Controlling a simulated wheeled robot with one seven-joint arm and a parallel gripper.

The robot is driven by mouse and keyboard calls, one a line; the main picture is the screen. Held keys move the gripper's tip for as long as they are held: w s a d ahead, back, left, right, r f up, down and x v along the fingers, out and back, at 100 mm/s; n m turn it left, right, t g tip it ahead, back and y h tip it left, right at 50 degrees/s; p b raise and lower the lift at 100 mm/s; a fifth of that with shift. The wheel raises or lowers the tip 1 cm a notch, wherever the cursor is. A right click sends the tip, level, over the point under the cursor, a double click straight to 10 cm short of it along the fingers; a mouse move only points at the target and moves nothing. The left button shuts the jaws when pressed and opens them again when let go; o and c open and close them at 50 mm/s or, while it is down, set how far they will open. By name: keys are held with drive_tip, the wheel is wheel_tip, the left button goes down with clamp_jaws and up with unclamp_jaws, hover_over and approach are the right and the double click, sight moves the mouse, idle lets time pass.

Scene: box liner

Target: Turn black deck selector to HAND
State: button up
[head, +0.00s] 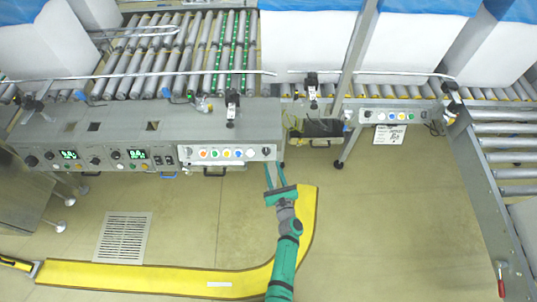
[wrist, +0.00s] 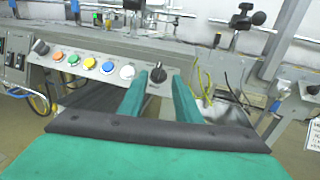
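The black deck selector (wrist: 157,76) is a round knob at the right end of the button panel (head: 225,153). In the wrist view it shows between my gripper's fingertips (wrist: 160,84). In the head view, the selector (head: 266,151) is just beyond the tips of my gripper (head: 273,170). The two teal fingers are apart, with a gap on each side of the knob. I cannot tell whether the tips reach beside the knob or stop short of it. The selector's setting and labels are too small to read.
A second black knob (wrist: 40,47) sits at the panel's left end, with several coloured buttons (wrist: 88,64) between. Loose wires (wrist: 232,88) hang right of the panel. Conveyor rollers (head: 230,45) lie behind. A yellow floor strip (head: 150,277) runs below; the floor is otherwise mostly clear.

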sight(267, 151)
drive_tip(key=x, duration=0.7)
drive_tip(key=shift+w+a, duration=0.1)
drive_tip(key=shift+a, duration=0.05)
drive_tip(key=shift+w, duration=0.1)
drive_tip(key=c, duration=0.7)
